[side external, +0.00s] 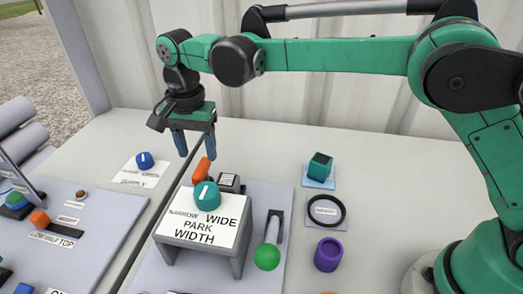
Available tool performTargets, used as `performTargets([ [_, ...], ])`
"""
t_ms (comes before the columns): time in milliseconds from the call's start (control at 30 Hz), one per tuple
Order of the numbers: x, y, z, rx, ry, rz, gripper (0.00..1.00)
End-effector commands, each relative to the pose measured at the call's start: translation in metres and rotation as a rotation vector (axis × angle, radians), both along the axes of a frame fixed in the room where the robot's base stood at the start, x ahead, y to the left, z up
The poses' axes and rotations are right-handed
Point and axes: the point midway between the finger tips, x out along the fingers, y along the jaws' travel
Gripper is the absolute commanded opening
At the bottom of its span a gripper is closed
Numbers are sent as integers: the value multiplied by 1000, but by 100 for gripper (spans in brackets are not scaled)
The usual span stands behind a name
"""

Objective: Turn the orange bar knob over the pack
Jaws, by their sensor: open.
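An orange bar knob (201,171) stands tilted just behind a grey stand, its lower part hidden by the stand and its teal dial. My gripper (197,157) points down with its two blue fingers apart. In this view the fingertips are at about the height of the bar's upper end, one to each side of it. I cannot tell from this single view whether they touch it or how far apart in depth they are. No pack is clearly recognisable.
The grey stand (178,250) carries a teal dial (207,195) beside a small dark box (229,183). A green ball-ended lever (267,257), teal cube (320,166), black ring (327,224) and purple cup (328,254) lie right. A blue knob (144,160) is left.

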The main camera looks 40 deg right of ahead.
Motion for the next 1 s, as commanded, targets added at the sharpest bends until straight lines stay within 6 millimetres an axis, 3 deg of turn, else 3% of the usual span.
performTargets([
  [233,0,-1,-32,1,-1,1,55],
  [567,0,-1,-39,1,-2,1,55],
  [767,0,-1,-38,1,-2,1,4],
  [800,0,-1,-38,1,-2,1,0],
  [1000,0,-1,-38,0,-1,4,0],
])
